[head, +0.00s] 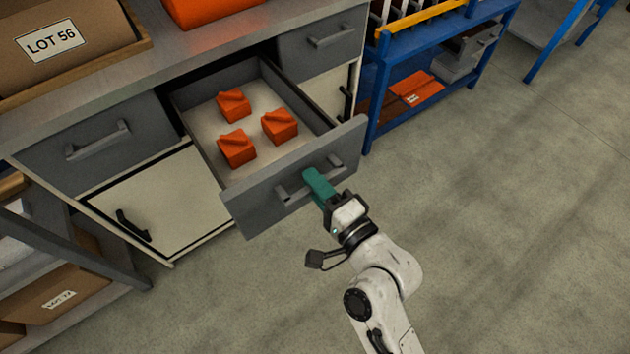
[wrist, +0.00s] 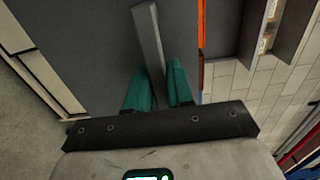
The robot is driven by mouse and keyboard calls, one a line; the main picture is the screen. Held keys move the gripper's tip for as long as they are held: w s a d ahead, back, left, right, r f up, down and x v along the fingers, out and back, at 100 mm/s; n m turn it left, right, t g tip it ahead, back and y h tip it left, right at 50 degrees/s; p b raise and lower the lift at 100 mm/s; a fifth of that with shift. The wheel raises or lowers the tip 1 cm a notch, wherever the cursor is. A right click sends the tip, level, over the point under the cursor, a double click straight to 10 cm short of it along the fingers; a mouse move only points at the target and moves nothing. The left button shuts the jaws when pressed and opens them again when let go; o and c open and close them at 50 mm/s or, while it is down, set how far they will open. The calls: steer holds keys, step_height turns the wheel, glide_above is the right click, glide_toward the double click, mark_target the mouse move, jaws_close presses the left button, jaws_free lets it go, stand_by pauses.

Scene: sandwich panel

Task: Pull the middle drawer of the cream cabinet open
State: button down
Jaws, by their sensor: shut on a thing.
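The cream cabinet (head: 165,205) has cream doors, grey drawer fronts and a grey top. Its middle drawer (head: 258,207) is pulled well out and shows its light inside with three orange blocks (head: 237,148). My gripper (head: 314,177), with teal fingers, is at the drawer's bar handle (head: 292,193) and shut on it. In the wrist view the handle (wrist: 149,40) runs between the two teal fingers (wrist: 157,88), in front of the dark drawer front. The fingers hide part of the handle.
Closed grey drawers flank it, left (head: 95,142) and right (head: 322,45). A blue rack (head: 420,45) stands at the right. A grey shelf frame (head: 100,245) stands at the lower left. The concrete floor (head: 500,230) in front is clear.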

steer(key=c, duration=1.1)
jaws_free()
steer(key=b+v, duration=0.2)
steer(key=v, duration=0.8)
steer(key=shift+s+d, duration=0.3)
